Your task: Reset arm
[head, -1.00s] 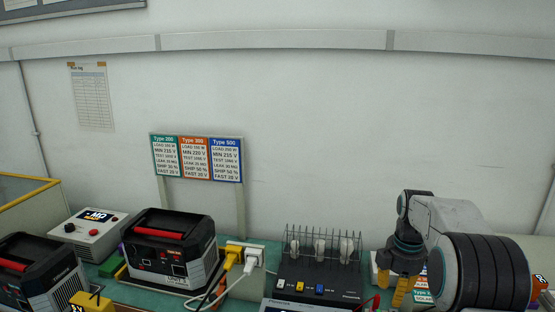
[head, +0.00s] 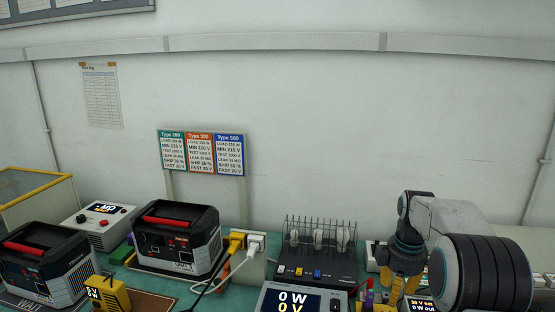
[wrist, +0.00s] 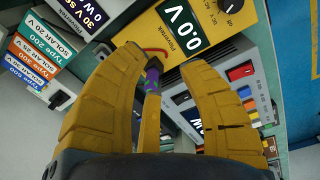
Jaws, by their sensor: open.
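My gripper (head: 403,288) hangs from my arm at the right of the head view, its yellow fingers pointing down over the bench. A yellow meter reading 0.0 V (wrist: 185,32) lies beyond the fingertips.
Two black power stations (head: 178,238) (head: 48,262) stand on the green bench at left. A wire rack with white plugs (head: 318,240) stands left of my gripper. A display unit (head: 292,300) is at the front. Type cards (head: 200,153) stand at the back.

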